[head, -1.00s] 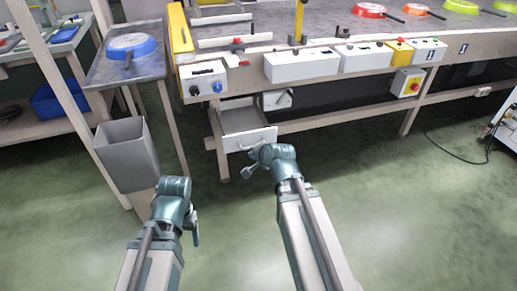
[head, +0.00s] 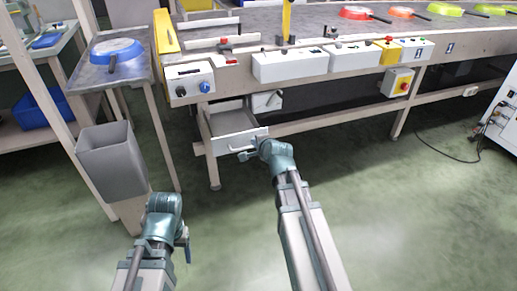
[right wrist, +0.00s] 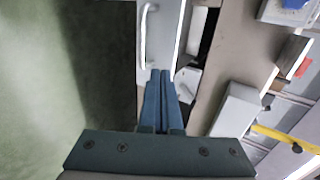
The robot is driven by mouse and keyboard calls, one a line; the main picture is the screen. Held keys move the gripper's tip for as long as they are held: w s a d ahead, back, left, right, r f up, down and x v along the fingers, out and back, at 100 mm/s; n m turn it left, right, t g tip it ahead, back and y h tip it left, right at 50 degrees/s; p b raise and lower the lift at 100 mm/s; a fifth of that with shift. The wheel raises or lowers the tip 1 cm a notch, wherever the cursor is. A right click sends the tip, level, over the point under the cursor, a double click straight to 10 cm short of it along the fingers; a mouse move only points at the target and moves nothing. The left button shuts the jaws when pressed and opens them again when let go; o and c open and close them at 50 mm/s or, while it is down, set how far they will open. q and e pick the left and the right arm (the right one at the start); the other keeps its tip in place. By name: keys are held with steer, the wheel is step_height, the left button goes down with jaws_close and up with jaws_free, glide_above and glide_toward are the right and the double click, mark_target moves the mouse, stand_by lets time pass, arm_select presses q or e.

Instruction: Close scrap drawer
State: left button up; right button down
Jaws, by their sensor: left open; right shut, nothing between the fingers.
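The scrap drawer (head: 240,140) hangs under the conveyor bench and is pulled out, with its open top showing. Its pale front and bar handle also show in the right wrist view (right wrist: 164,40). My right gripper (head: 250,154) is shut and empty at the drawer front, to the right of the handle. In the right wrist view its blue fingertips (right wrist: 160,74) overlap the lower part of the front; I cannot tell whether they touch it. My left gripper (head: 186,245) is open, low and to the left, away from the drawer.
A grey bin (head: 108,160) stands left of the drawer, below a side table with a blue pan (head: 116,50). Several coloured pans lie on the conveyor. The floor in front on the right is clear.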

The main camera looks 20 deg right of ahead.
mark_target(246, 134)
steer(key=x, duration=0.2)
steer(key=r+x, duration=0.1)
steer(key=x, duration=0.1)
steer(key=b+x, duration=0.1)
steer(key=x, duration=0.1)
steer(key=shift+w, duration=0.65)
arm_select(q)
steer(key=shift+f, duration=1)
arm_select(e)
steer(key=shift+w, duration=0.4)
steer(key=w, duration=1.6)
steer(key=w+d, duration=0.1)
steer(key=w, duration=0.7)
steer(key=shift+w, duration=0.15)
steer(key=shift+w+r, duration=0.15)
steer(key=shift+w, duration=0.1)
